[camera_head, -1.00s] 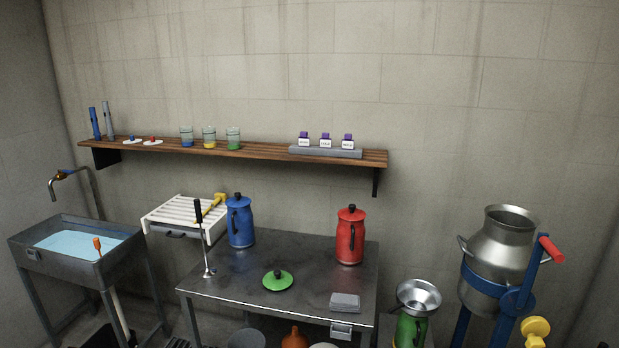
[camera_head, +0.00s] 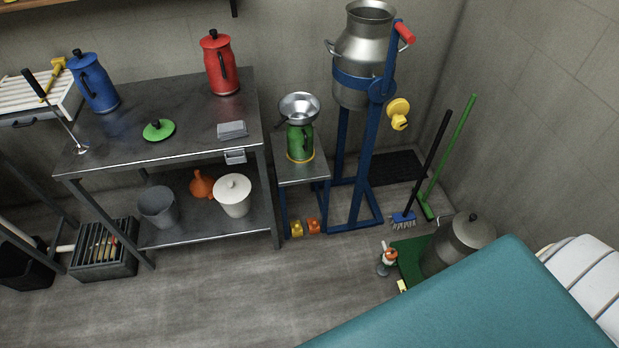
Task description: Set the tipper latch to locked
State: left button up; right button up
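The tipper is a blue stand (camera_head: 362,170) on the floor, right of the small metal stand. It carries a wide grey metal can (camera_head: 364,50), which sits upright in a blue band. A red handle (camera_head: 405,32) sticks out from the top of a blue lever at the can's right. A yellow knob-like part (camera_head: 398,112), possibly the latch, sits at the right of the tipper's frame. I cannot tell its setting from here. Neither of my grippers is in view.
A metal table (camera_head: 170,140) with a red jug (camera_head: 220,65) stands left. A small stand (camera_head: 303,170) holds a green can with a funnel. A broom and a brush lean right of the tipper. A large teal surface (camera_head: 460,305) fills the lower right. The middle floor is clear.

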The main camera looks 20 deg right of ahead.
aim_at(399, 123)
jog(key=z, duration=1.4)
